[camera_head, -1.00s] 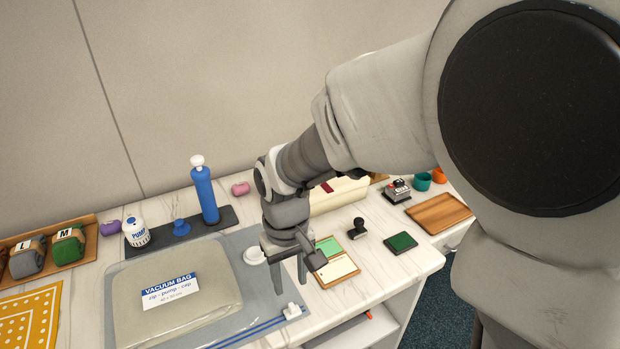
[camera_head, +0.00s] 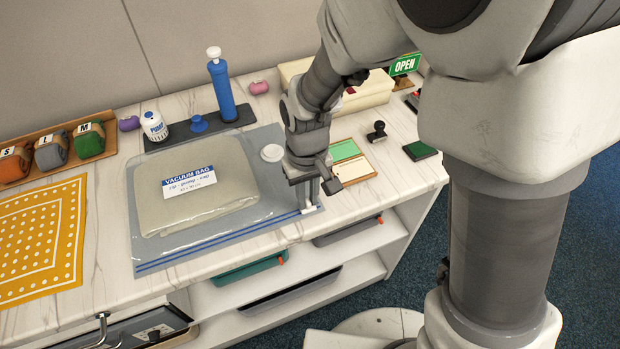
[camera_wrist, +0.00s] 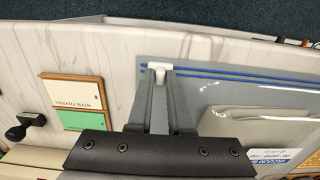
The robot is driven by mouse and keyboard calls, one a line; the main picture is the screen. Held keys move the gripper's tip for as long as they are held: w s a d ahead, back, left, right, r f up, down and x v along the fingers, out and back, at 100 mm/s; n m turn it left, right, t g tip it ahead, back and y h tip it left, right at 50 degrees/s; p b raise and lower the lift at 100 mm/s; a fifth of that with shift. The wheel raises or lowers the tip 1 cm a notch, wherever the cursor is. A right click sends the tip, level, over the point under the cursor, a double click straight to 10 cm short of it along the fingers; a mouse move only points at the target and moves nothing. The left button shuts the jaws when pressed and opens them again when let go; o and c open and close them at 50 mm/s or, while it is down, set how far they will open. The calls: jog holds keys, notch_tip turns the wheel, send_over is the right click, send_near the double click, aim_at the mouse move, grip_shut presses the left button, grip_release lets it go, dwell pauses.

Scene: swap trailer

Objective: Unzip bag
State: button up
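The vacuum bag (camera_head: 205,238) lies flat on the counter, a clear grey sheet around a beige padded bundle with a blue-and-white label. Its blue zip line (camera_head: 215,243) runs along the near edge; it also shows in the wrist view (camera_wrist: 250,77). The white zip slider (camera_wrist: 159,67) sits at the zip's right end in the head view. My gripper (camera_head: 308,198) points down over that corner. In the wrist view its fingers (camera_wrist: 162,85) flank the slider closely and look shut on it. The fingers partly hide the slider in the head view.
A white round cap (camera_head: 272,153) lies at the bag's far right. A blue pump (camera_head: 222,92) stands on a dark mat behind. A card tray (camera_head: 350,163), a stamp (camera_head: 376,131) and a green ink pad (camera_head: 420,150) lie right. A yellow cloth (camera_head: 40,240) lies left.

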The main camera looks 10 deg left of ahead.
grip_shut()
dwell(0.9)
jog(key=s+a, duration=0.5)
jog(key=a, duration=0.4)
jog(key=s+a+p, duration=0.1)
jog(key=s+a, duration=0.5)
jog(key=a, duration=0.3)
jog(key=s+a, duration=0.5)
jog(key=a, duration=0.4)
jog(key=shift+s+p, duration=0.2)
jog(key=shift+p, duration=0.2)
jog(key=o, duration=0.5)
grip_release()
jog(key=shift+r, duration=0.1)
notch_tip(320, 180, up, 17)
jog(key=shift+r+p, duration=0.15)
jog(key=shift+p, duration=0.9)
